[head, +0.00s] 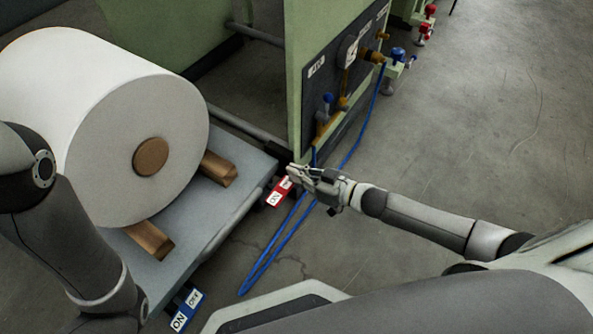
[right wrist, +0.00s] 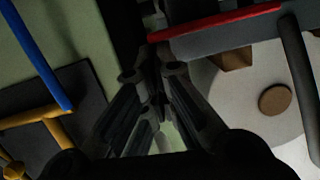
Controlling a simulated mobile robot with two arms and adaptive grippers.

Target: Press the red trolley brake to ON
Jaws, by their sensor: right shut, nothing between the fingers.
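The red trolley brake (head: 276,195) is a small red pedal with a white label reading ON, at the near right corner of the grey trolley (head: 232,203). My right gripper (head: 293,173) is shut and empty, its fingertips just above and beside the far end of the red pedal. I cannot tell whether they touch. In the right wrist view the red brake (right wrist: 215,21) shows as a long red edge just beyond the shut fingertips (right wrist: 153,74). My left arm comes in at the left, but its gripper is out of view.
A large white roll (head: 95,110) lies on wooden chocks (head: 152,239) on the trolley. A blue pedal (head: 186,306) marked ON and OFF is at the trolley's near end. Blue hoses (head: 275,253) trail over the floor. A green machine with a valve panel (head: 335,75) stands behind.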

